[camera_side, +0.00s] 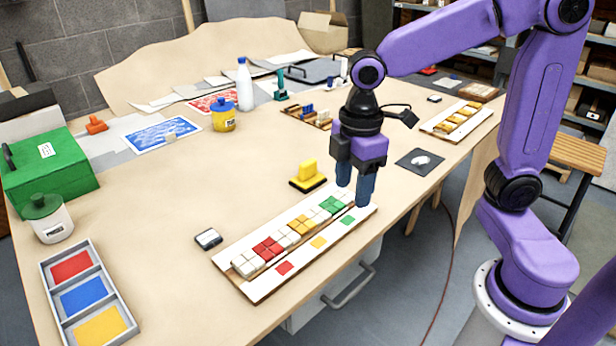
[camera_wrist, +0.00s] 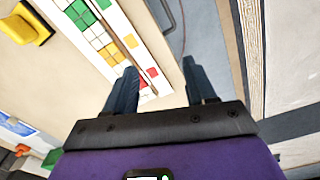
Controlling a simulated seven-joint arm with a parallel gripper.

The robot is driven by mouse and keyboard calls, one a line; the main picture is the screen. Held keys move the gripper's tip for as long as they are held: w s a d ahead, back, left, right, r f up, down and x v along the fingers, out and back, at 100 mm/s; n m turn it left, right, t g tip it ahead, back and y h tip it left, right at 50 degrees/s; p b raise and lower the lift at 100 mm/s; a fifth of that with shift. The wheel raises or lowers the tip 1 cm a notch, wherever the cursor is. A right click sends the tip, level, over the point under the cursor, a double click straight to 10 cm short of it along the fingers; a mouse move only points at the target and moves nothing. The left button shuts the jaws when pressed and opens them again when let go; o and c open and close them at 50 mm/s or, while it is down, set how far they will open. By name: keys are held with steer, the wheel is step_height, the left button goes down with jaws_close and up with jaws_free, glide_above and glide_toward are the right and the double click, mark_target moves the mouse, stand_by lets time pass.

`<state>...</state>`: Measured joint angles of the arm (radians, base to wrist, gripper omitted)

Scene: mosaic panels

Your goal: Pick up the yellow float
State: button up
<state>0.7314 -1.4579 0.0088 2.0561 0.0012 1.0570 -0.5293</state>
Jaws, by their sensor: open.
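The yellow float (camera_side: 308,172) has a raised yellow handle block over a dark base and stands on the table behind the mosaic panel. It also shows in the wrist view (camera_wrist: 20,28), in the upper left corner, partly cut off. My gripper (camera_side: 354,190) points down by the right end of the panel, to the right of the float and apart from it. Its blue fingers are spread with nothing between them, as the wrist view (camera_wrist: 160,75) also shows.
The mosaic panel (camera_side: 288,282) with white, red, yellow and green tiles lies in front of the float. A small grey-white item (camera_side: 208,238) lies left of the panel. A three-colour tray (camera_side: 75,246) and green box (camera_side: 50,172) are far left.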

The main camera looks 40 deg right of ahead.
steer(key=w+d+n, duration=0.1)
steer(key=w+d, duration=0.1)
steer(key=w, duration=0.9)
steer(key=n, duration=0.3)
glide_above(308, 161)
steer(key=f, duration=1.2)
steer(key=shift+s+a+f, duration=0.15)
steer(key=shift+a+f, duration=0.05)
steer(key=shift+a, duration=0.15)
steer(key=shift+d+f, duration=0.15)
steer(key=shift+f, duration=1.2)
steer(key=shift+d+f, duration=0.1)
steer(key=shift+f, duration=1.2)
steer(key=c, duration=1)
jaws_close()
